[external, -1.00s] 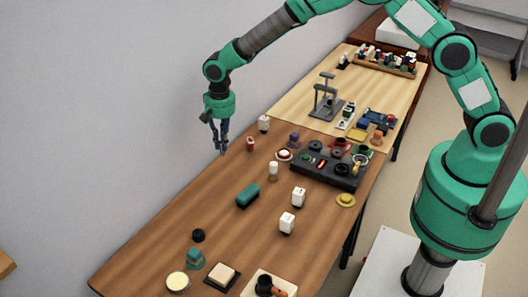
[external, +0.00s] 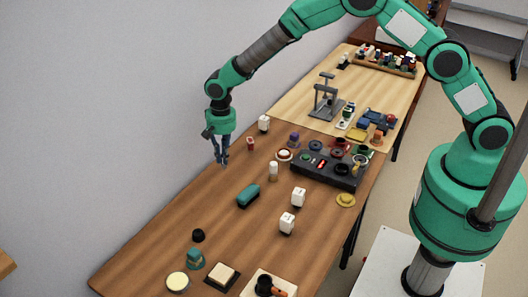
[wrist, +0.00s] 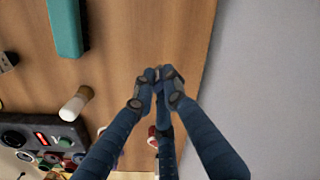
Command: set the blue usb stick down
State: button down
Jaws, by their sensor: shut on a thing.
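My gripper (external: 222,162) points down at the wall-side edge of the brown table (external: 190,215). In the wrist view its blue-grey fingers (wrist: 158,76) come together at the tips. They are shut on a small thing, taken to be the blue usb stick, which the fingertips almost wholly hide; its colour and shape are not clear. The tips look low over bare wood, close to the table edge. I cannot tell whether the held thing touches the wood.
A dark control panel (external: 326,169) lies further right. The grey wall (external: 90,120) runs close along the left. Wood around the tips is clear.

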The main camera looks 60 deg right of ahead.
aim_at(223, 165)
jog(key=shift+f+b, duration=0.3)
jog(key=shift+f, duration=1.6)
jog(key=shift+f, duration=0.1)
jog(key=c, duration=1.8)
grip_release()
jog(key=r+p, duration=0.1)
jog(key=r, duration=0.5)
jog(key=r+p, duration=0.1)
jog(key=r, duration=0.5)
jog(key=shift+s+d+r, duration=0.15)
jog(key=shift+d, duration=0.05)
